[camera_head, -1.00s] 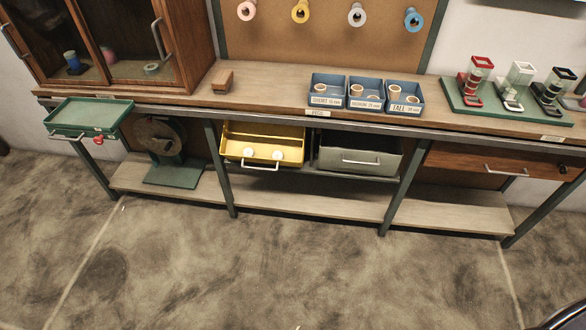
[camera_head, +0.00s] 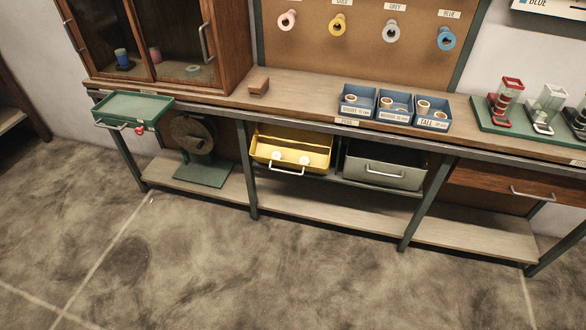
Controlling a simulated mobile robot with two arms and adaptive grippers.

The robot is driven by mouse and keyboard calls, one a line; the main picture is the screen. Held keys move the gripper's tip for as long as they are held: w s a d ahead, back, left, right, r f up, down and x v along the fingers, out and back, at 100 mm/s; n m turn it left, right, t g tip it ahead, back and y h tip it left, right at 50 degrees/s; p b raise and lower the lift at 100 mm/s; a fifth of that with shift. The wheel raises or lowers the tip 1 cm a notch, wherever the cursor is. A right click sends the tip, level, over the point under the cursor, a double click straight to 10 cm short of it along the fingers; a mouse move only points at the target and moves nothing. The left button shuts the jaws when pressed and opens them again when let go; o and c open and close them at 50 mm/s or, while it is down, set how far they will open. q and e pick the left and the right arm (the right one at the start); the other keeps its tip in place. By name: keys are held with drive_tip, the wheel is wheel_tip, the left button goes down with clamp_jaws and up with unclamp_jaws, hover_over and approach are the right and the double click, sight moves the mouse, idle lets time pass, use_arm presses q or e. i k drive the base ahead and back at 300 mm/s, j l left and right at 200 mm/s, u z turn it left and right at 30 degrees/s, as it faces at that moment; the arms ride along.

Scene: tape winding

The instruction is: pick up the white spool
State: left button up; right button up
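I cannot tell whether either is a spool. A pale grey-white spool (camera_head: 391,33) hangs on the cork board under the label GREY, between a yellow spool (camera_head: 338,24) and a blue spool (camera_head: 446,39). A pink spool (camera_head: 288,20) hangs at the far left of the row. Neither of my grippers is in view.
The workbench top (camera_head: 300,97) holds a brown block (camera_head: 259,86), blue bins (camera_head: 396,121) with small rolls, and a green stand board (camera_head: 487,117) at right. The floor (camera_head: 290,275) is clear.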

sight(277, 155)
drive_tip(key=z, duration=1.45)
drive_tip(key=u, duration=1.6)
drive_tip(key=i+j+u, duration=0.15)
drive_tip(key=i+j, duration=0.2)
drive_tip(key=i, duration=0.05)
